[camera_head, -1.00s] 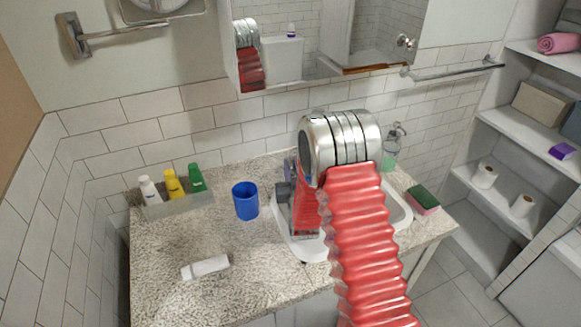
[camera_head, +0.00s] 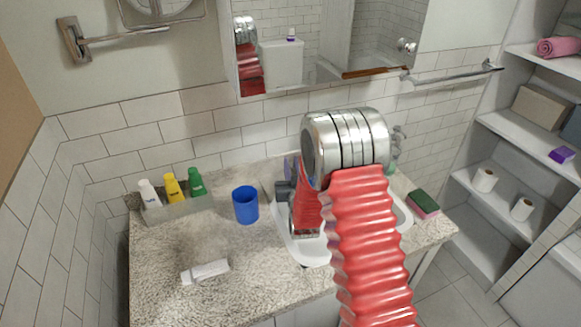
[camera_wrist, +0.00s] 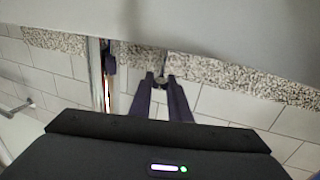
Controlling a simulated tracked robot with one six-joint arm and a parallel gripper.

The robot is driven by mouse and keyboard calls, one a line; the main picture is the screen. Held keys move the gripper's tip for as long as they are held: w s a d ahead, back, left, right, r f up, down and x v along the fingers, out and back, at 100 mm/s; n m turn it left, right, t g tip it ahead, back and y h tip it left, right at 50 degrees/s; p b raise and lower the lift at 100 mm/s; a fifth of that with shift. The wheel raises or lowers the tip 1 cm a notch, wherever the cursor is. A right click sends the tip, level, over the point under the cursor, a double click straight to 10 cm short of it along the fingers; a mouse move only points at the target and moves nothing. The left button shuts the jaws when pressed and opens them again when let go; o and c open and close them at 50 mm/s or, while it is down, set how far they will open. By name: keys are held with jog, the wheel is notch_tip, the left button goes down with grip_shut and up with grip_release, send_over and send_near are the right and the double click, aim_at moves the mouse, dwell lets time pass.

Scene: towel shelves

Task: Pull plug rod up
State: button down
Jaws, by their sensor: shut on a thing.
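My gripper (camera_wrist: 162,80) is in the wrist view, its two dark fingers closed together at the tips. A small grey metal end of the plug rod (camera_wrist: 162,83) shows between the fingertips, with a thin part running toward the speckled counter edge. In the head view my red and silver arm reaches over the white sink (camera_head: 286,232) and hides the fingertips, the rod and most of the basin. The pale surface across the top of the wrist view appears to be the sink.
A shiny vertical metal part (camera_wrist: 96,75) stands left of the fingers in the wrist view. A blue cup (camera_head: 245,206), a bottle tray (camera_head: 178,210) and a white tube (camera_head: 205,271) are left of the sink. A sponge (camera_head: 423,204) lies right. The mirror (camera_head: 330,40) hangs above.

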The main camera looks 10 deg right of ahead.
jog(key=c, duration=1.6)
grip_release()
jog(key=shift+r, duration=0.15)
jog(key=shift+c, duration=0.2)
jog(key=s, duration=1.2)
jog(key=shift+a, duration=0.35)
